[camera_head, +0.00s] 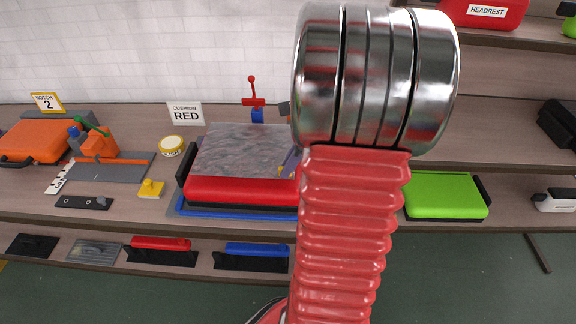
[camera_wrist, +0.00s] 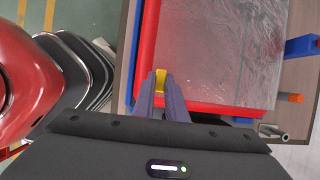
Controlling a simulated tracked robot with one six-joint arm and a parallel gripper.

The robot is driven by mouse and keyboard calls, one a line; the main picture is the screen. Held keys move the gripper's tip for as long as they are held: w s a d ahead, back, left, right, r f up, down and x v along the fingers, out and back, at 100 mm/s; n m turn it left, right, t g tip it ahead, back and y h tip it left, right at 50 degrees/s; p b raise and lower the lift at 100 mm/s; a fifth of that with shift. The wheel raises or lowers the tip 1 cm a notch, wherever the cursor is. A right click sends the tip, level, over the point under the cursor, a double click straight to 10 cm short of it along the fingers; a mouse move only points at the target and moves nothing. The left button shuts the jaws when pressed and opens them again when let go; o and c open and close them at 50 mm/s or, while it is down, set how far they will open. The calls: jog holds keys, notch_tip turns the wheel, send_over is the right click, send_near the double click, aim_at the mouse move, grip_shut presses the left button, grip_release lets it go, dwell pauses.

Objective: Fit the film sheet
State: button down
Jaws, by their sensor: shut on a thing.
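The film sheet (camera_head: 245,148) is grey, glossy and see-through, and lies over the back and middle of a red cushion (camera_head: 240,190). A bare red strip shows along the front. In the wrist view the film sheet (camera_wrist: 215,50) looks wrinkled, with the red cushion (camera_wrist: 147,45) showing along its edge. My gripper (camera_head: 288,164) is at the right front of the sheet, partly hidden by my arm. In the wrist view my gripper (camera_wrist: 162,88) is shut on a small yellow tab (camera_wrist: 160,76) at the sheet's edge. Whether the tab is joined to the sheet is unclear.
The cushion sits in a blue-edged frame (camera_head: 190,211). A red clamp (camera_head: 253,101) stands behind it. A yellow tape roll (camera_head: 171,146) and yellow block (camera_head: 151,188) lie left. A green cushion (camera_head: 443,195) is right.

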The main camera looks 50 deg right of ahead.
jog(key=shift+f, duration=1.45)
jog(key=c, duration=1.7)
grip_release()
jog(key=shift+r, duration=0.1)
jog(key=v, duration=1.3)
jog(key=shift+s+d+r, duration=0.1)
jog(key=shift+s+r, duration=0.1)
jog(key=shift+r, duration=0.05)
